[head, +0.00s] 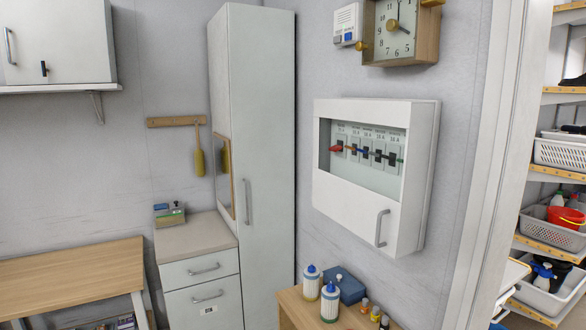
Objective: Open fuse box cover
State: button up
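The white fuse box (430,180) hangs on the grey wall right of the middle in the head view. Its cover (350,203) appears shut, with a grey vertical handle (381,228) near its lower right corner. A window in the cover shows a row of dark breaker switches (378,155), with a red one (336,149) at the left end. My gripper is not in view.
A small wooden table (293,305) under the fuse box holds bottles (330,301) and a blue box (345,286). A tall white cabinet (262,150) stands to the left. A clock (400,30) hangs above. Shelves with baskets (560,153) stand at the right, beyond a white frame.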

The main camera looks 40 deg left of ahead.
aim_at(391, 225)
jog(key=u, duration=1.4)
